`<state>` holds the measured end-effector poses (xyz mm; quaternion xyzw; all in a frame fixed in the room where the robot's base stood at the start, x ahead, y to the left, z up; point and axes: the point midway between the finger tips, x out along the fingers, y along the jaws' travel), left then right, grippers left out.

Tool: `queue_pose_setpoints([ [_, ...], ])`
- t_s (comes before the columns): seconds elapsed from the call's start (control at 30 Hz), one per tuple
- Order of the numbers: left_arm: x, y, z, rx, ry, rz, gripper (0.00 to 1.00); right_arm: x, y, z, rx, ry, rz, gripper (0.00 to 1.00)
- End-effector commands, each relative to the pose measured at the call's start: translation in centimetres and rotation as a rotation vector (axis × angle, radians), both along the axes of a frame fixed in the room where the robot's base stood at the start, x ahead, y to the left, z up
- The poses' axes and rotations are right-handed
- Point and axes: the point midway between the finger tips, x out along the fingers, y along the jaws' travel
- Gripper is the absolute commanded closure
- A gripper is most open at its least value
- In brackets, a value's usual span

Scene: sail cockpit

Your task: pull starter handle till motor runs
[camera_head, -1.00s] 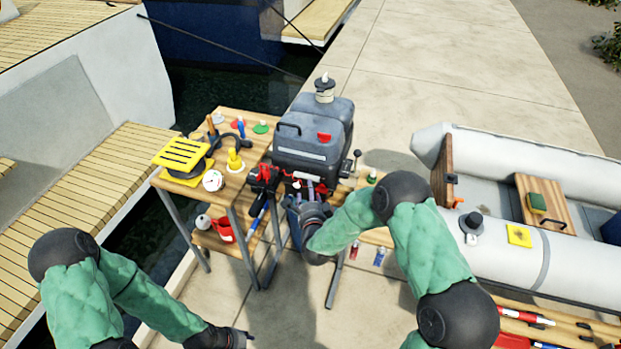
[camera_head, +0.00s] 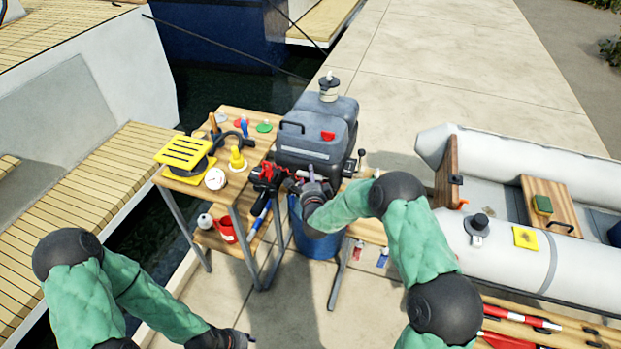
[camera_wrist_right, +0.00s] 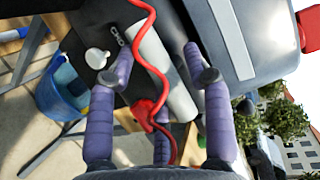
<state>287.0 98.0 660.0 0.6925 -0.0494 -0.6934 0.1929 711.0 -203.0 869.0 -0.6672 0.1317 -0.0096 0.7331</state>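The grey outboard motor (camera_head: 318,130) stands upright at centre, with a red patch on its cowl. My right gripper (camera_head: 311,181) is at the motor's near lower side. In the right wrist view, its purple fingers (camera_wrist_right: 160,58) are spread open. A grey cylinder (camera_wrist_right: 165,75) and a red coiled cord (camera_wrist_right: 155,65) with a red clip show between and beyond them; I see no grip on either. A small white piece (camera_wrist_right: 97,57) hangs near a short chain. I cannot tell which part is the starter handle. My left gripper (camera_head: 240,339) is low at the bottom, away from the motor; its fingers are unclear.
A wooden table (camera_head: 240,190) left of the motor holds a yellow slatted piece (camera_head: 184,152), a gauge (camera_head: 215,178) and small tools. A blue bucket (camera_head: 312,242) stands below the motor. A grey inflatable boat (camera_head: 500,250) lies right. Paved dock (camera_head: 440,80) behind is clear.

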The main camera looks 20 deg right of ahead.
Motion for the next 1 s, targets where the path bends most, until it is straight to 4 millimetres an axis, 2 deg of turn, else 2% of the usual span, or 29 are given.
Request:
queue_pose_setpoints([
  [0.03,0.0,0.0,0.0,0.000,0.000,0.000,0.60,0.0,0.0,0.0,0.000,0.000,0.000,0.72],
  [0.13,0.0,0.0,0.0,0.000,0.000,0.000,0.60,0.0,0.0,0.0,0.000,0.000,0.000,1.00],
  [0.33,0.0,0.0,0.0,0.000,0.000,0.000,0.60,-0.1,0.1,0.0,0.000,0.000,0.000,1.00],
  [0.47,0.0,0.0,-0.1,0.000,0.000,0.000,0.60,-1.0,0.7,-0.1,0.001,0.002,0.002,1.00],
  [1.0,0.0,0.0,-0.5,0.000,0.000,0.000,0.60,-10.5,7.2,-0.1,0.000,0.003,0.004,1.00],
])
